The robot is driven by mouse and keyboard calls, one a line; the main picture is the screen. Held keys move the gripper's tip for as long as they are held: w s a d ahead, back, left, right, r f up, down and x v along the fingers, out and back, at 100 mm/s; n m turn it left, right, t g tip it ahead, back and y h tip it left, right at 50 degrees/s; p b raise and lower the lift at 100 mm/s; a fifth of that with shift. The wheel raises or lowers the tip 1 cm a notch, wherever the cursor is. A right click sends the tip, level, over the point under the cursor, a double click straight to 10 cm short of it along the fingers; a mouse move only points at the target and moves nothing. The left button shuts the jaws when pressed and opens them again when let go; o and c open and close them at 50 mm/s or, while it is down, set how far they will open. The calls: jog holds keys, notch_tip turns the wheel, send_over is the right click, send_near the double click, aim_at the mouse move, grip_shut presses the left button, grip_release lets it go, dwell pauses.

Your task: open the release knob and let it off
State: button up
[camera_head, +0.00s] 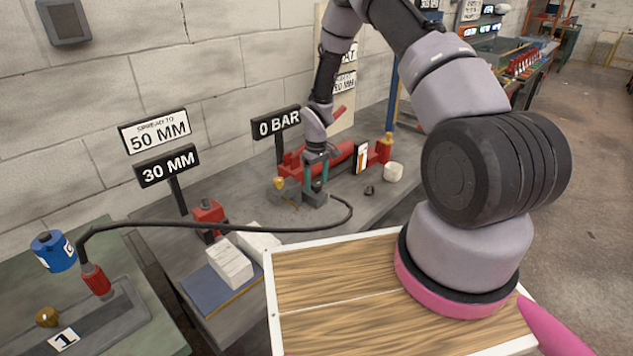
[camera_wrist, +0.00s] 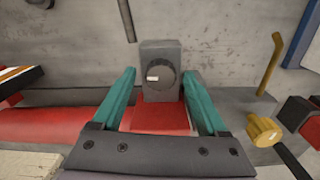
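In the wrist view a dark round knob (camera_wrist: 160,77) with a white mark sits on the face of a grey block (camera_wrist: 160,48). The mark lies level, pointing left. This looks like the release knob. My gripper (camera_wrist: 158,84) is open, its teal fingers to either side of the block with narrow gaps showing. Nothing is held. In the head view my gripper (camera_head: 315,178) points down at the bench, beside a red pump body (camera_head: 337,154); the round knob cannot be made out there. A brass knob (camera_wrist: 264,131) is right of the fingers.
A bent brass rod (camera_wrist: 271,65) stands at the wrist view's right. Signs read 0 BAR (camera_head: 277,123), 30 MM (camera_head: 166,166) and 50 MM (camera_head: 155,130). A black hose (camera_head: 220,228) crosses the bench's front to a red coupling (camera_head: 95,281). A white cup (camera_head: 393,172) stands right.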

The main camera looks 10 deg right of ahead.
notch_tip(320, 180, up, 11)
dwell(0.6)
jog(key=shift+f, duration=0.1)
notch_tip(320, 180, up, 16)
jog(key=m+t, duration=0.2)
send_over(317, 184)
jog(key=s+d, duration=0.2)
jog(key=d, duration=0.1)
jog(key=s+d+r+m+t, duration=0.1)
jog(key=s+r, duration=0.2)
jog(key=r, duration=0.3)
jog(key=s+r+m, duration=0.2)
jog(key=s+r, duration=0.1)
jog(key=r, duration=0.2)
jog(key=s+d+r+m+t+y, duration=0.1)
jog(key=s+r+m+t, duration=0.1)
jog(key=s+r, duration=0.4)
jog(key=s+r+m+t+y, duration=0.1)
jog(key=s+r, duration=0.6)
jog(key=s, duration=0.8)
jog(key=shift+s+d+r+m+t, duration=0.2)
jog(key=shift+d+m+t, duration=0.2)
jog(key=shift+m+t, duration=0.3)
